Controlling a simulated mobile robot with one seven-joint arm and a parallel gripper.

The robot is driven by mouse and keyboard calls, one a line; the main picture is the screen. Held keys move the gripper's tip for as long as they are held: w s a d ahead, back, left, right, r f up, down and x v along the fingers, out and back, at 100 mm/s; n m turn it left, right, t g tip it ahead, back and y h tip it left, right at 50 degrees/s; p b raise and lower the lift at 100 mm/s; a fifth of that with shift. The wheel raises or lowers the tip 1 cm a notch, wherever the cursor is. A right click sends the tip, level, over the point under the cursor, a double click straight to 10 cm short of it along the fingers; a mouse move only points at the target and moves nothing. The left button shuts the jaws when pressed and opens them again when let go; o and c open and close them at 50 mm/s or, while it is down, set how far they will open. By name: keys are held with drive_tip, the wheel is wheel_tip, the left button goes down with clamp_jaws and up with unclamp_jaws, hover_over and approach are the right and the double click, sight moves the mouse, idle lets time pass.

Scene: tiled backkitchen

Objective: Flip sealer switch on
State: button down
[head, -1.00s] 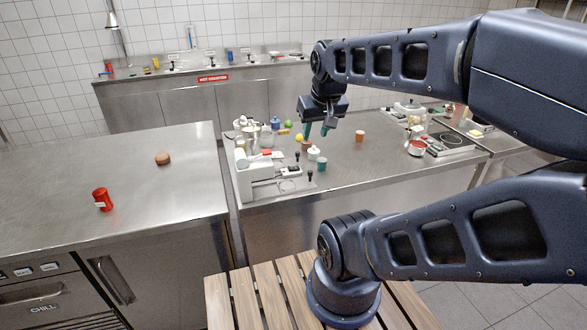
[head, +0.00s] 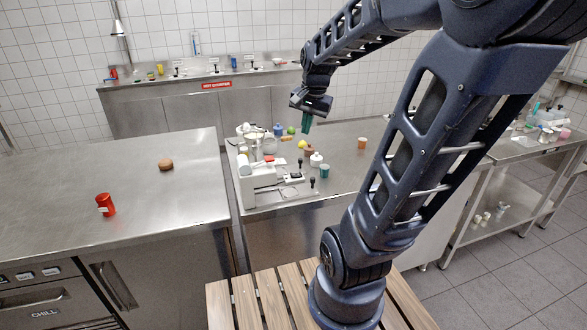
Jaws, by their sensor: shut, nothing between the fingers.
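A white box-shaped appliance, which looks like the sealer (head: 258,178), stands at the front left corner of the steel table (head: 335,180). A small red part shows by its top, and black-knobbed levers (head: 312,183) stand by its right side. I cannot tell which part is the switch at this size. My gripper (head: 306,126) hangs with its teal fingers pointing down, above and behind the sealer and apart from it. The fingers look together and hold nothing.
Several small jars and a yellow ball (head: 302,145) crowd the table behind the sealer. An orange cup (head: 362,143) and a teal cup (head: 325,172) stand to its right. The left counter (head: 130,180) holds a red can (head: 105,204) and a brown bun (head: 166,164).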

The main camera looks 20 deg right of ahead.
drive_tip(key=w+d+f+m+g, duration=0.1)
drive_tip(key=w+f+m, duration=0.3)
drive_tip(key=w+m, duration=0.3)
drive_tip(key=m+g, duration=0.1)
drive_tip(key=m, duration=0.2)
hover_over(292, 174)
drive_tip(key=d, duration=0.3)
wheel_tip(292, 174, down, 6)
drive_tip(key=shift+a+y, duration=0.2)
drive_tip(key=shift+y, duration=0.2)
drive_tip(key=shift+f, duration=0.15)
drive_tip(key=f, duration=0.4)
drive_tip(key=a+f, duration=0.1)
drive_tip(key=f, duration=0.4)
drive_tip(key=a+f, duration=0.1)
drive_tip(key=f, duration=0.3)
drive_tip(key=shift+f, duration=0.25)
drive_tip(key=shift+f, duration=0.15)
drive_tip(key=shift+a+f, duration=0.2)
drive_tip(key=shift+d+r, duration=0.1)
drive_tip(key=shift+d, duration=0.15)
